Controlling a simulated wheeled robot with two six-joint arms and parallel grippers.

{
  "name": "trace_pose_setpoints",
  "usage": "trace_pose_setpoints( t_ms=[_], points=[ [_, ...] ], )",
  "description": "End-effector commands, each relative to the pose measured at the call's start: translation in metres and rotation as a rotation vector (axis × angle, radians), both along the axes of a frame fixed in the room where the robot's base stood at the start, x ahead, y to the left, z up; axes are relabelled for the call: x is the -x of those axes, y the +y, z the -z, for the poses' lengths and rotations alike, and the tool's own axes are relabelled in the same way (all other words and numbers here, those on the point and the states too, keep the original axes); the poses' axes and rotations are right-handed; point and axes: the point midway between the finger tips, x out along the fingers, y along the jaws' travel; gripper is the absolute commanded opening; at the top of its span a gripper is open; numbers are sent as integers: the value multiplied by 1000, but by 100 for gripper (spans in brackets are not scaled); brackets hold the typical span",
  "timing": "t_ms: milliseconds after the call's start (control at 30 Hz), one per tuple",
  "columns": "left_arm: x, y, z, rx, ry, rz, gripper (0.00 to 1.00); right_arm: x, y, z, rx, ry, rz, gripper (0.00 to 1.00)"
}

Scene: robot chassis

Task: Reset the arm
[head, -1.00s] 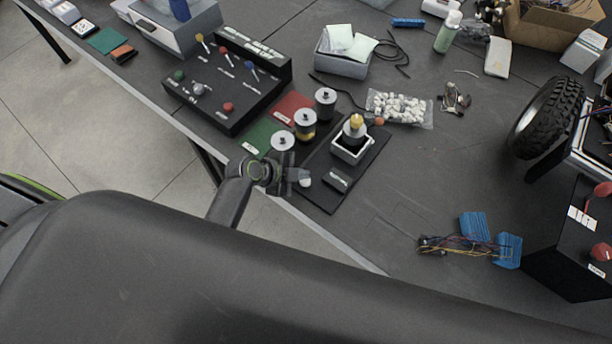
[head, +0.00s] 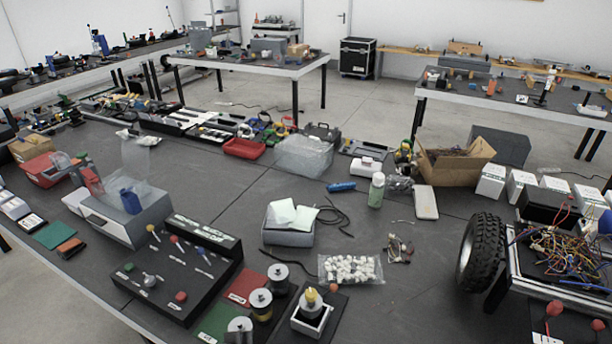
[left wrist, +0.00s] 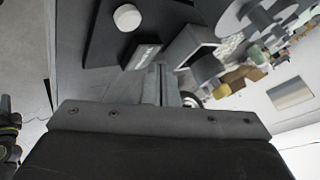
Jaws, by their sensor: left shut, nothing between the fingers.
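My left gripper (left wrist: 163,86) shows only in the left wrist view, with its narrow fingers shut and empty. Beyond its fingertips is a dark board with a round white knob (left wrist: 127,17) and a small labelled block (left wrist: 145,55). A white-rimmed square holder (left wrist: 192,45) is just right of the fingers. I cannot tell the exact gap between the fingers and these things. My arms do not show in the head view, and my right gripper is in neither view.
In the head view the dark table holds a black control box (head: 178,272), metal cylinders (head: 278,277), a yellow-topped piece in a white holder (head: 312,308), a bag of white pieces (head: 351,268) and a tyre (head: 481,254). Bare tabletop lies around the middle (head: 230,190).

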Motion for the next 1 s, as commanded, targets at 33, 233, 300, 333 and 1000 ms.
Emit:
trace_pose_setpoints(
  t_ms=[33, 233, 300, 333, 1000],
  points=[
    [2, 1, 0, 0, 7, -7, 0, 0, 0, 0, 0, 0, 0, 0],
    [31, 23, -5, 12, 127, -145, 0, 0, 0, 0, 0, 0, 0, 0],
    [48, 36, -10, 19, 195, -239, 0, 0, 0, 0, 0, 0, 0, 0],
    [56, 42, -12, 20, 223, -284, 0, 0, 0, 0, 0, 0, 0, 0],
    [202, 144, -92, 107, 515, -1319, 0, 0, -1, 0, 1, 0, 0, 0]
  ],
)
